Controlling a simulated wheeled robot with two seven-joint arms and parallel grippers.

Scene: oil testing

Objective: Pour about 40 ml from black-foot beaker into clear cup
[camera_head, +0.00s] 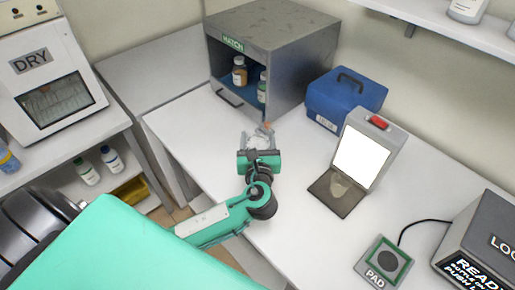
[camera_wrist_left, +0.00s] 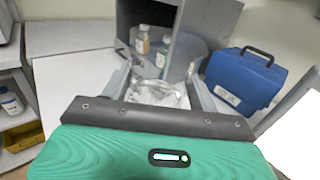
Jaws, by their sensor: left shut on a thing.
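My left gripper (camera_head: 257,137) reaches out over the white bench, in front of the open grey cabinet. It is shut on a clear glass beaker (camera_head: 259,144), which also shows between the fingers in the left wrist view (camera_wrist_left: 158,92). The beaker's foot and fill level cannot be made out. A small clear cup (camera_head: 340,187) stands on the dark base plate of a stand with a lit white panel (camera_head: 362,157), to the right of the gripper and apart from it. My right gripper is not in view.
The open cabinet (camera_head: 284,55) holds bottles, including a brown one (camera_head: 239,73). A blue case (camera_head: 344,98) stands behind the lit stand. A pad (camera_head: 384,262) and a grey device (camera_head: 485,245) are at the right front. The bench between gripper and stand is clear.

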